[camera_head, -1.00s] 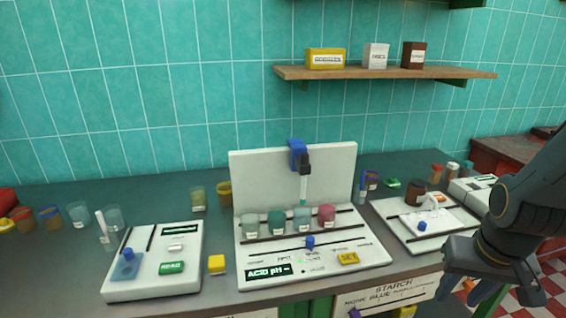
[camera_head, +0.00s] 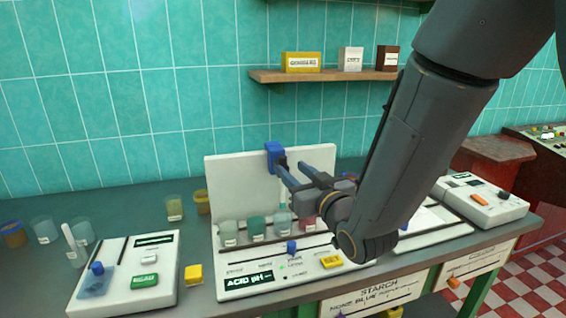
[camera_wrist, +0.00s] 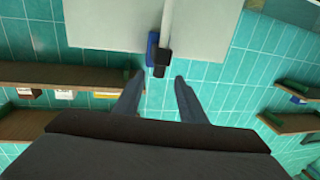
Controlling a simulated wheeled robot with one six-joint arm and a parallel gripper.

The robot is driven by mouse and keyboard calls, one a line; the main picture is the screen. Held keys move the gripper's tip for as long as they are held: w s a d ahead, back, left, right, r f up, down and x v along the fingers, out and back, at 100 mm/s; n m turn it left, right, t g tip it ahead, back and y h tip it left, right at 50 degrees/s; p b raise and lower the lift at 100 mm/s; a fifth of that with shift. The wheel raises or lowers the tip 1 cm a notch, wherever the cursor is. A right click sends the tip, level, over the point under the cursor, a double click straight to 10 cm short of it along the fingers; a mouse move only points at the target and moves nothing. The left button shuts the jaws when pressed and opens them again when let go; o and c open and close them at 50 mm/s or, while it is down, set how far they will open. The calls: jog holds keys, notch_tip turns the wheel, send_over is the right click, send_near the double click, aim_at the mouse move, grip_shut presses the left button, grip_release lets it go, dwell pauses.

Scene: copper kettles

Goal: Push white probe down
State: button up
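The white probe is a thin pale rod (camera_wrist: 167,22) with a black clip (camera_wrist: 162,62) and a blue holder (camera_wrist: 152,48) on the upright white panel of the acid pH unit (camera_wrist: 105,22). In the head view the blue holder (camera_head: 274,155) stands at the panel's top edge, with the lower probe (camera_head: 283,192) above the jars. My gripper (camera_head: 292,168) is just right of the holder. In the wrist view my gripper (camera_wrist: 158,80) is open and empty, its fingertips either side of and just short of the black clip. Contact is not visible.
Several jars (camera_head: 257,227) stand in a row below the probe. A blue knob (camera_head: 291,247) and yellow button (camera_head: 331,260) are on the unit's front. A wall shelf (camera_head: 325,75) holds boxes above. Another device (camera_head: 125,270) is at left.

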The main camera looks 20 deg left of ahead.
aim_at(285, 163)
jog(key=p+x, duration=0.2)
jog(key=x, duration=0.5)
jog(key=shift+w, duration=0.1)
grip_shut()
